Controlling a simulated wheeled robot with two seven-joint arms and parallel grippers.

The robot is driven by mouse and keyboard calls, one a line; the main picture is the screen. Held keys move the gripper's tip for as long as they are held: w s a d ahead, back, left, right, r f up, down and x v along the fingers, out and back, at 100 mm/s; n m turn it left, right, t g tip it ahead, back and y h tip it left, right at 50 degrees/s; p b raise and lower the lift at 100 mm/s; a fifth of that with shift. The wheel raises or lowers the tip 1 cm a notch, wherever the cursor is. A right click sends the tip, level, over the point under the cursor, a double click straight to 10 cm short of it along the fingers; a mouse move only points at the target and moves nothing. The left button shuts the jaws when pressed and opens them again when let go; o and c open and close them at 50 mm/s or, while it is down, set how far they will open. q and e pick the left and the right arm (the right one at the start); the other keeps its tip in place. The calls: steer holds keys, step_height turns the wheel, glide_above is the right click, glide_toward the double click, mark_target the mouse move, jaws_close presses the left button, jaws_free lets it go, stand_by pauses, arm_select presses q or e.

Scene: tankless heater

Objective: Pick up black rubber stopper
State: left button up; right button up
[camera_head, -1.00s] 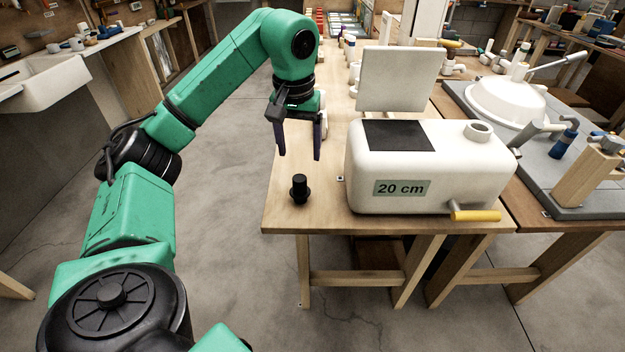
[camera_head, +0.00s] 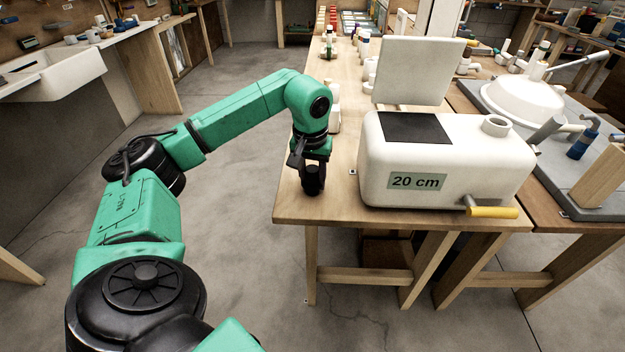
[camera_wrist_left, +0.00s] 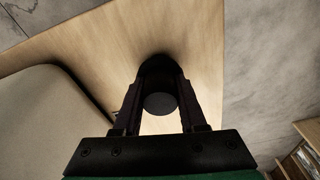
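The black rubber stopper (camera_head: 312,184) stands upright on the wooden table near its front left corner. My left gripper (camera_head: 311,187) points down at it, with one finger on each side. In the left wrist view the stopper's round top (camera_wrist_left: 160,104) shows between the two dark fingers of the left gripper (camera_wrist_left: 160,88). The fingers are apart, with light gaps beside the top. Whether the fingertips touch the wider, dark lower part cannot be seen. My right gripper is not in view.
A white tank (camera_head: 450,160) labelled "20 cm", with a yellow-handled lever (camera_head: 492,212), stands right of the stopper. A white upright panel (camera_head: 418,70) is behind it. The table's front edge (camera_head: 400,224) is close.

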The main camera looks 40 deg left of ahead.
arm_select(q)
jaws_close()
steer(key=shift+r, duration=0.1)
